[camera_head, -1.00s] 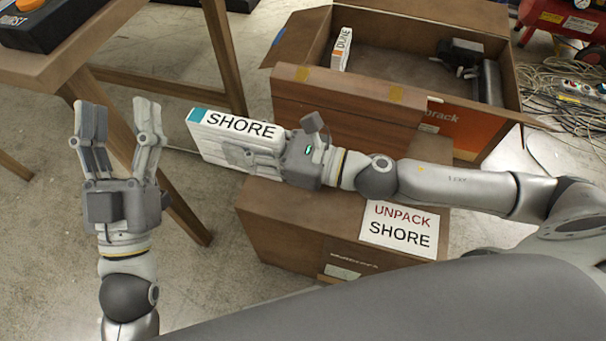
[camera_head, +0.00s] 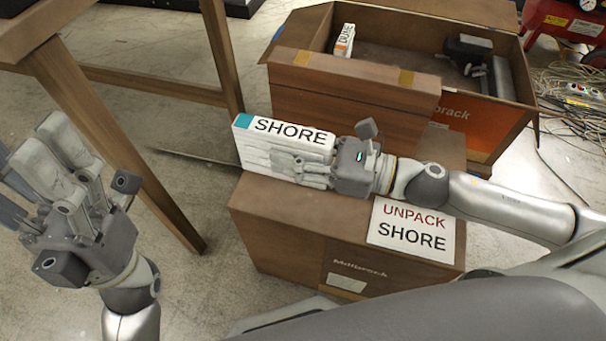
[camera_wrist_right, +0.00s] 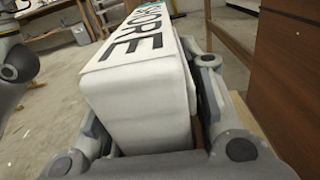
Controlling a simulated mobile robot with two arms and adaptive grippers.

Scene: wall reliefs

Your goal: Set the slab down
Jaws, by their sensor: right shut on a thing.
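The slab (camera_head: 286,132) is a white block with a teal end and the word SHORE along its top edge. My right gripper (camera_head: 300,165) is shut on it, with fingers along its front face. The slab is over the left part of a closed brown box (camera_head: 300,223); I cannot tell whether it touches the top. In the right wrist view the slab (camera_wrist_right: 145,85) sits between the fingers of my right gripper (camera_wrist_right: 155,115). My left gripper (camera_head: 45,175) is at the far left, fingers apart, with nothing seen between them.
A sign (camera_head: 412,229) reading UNPACK SHORE lies on the closed box's right part. Behind is an open carton (camera_head: 470,120) holding a white DUNE slab (camera_head: 345,40) and a dark tool (camera_head: 470,48). A wooden table leg (camera_head: 115,140) stands left. Cables (camera_head: 575,105) lie right.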

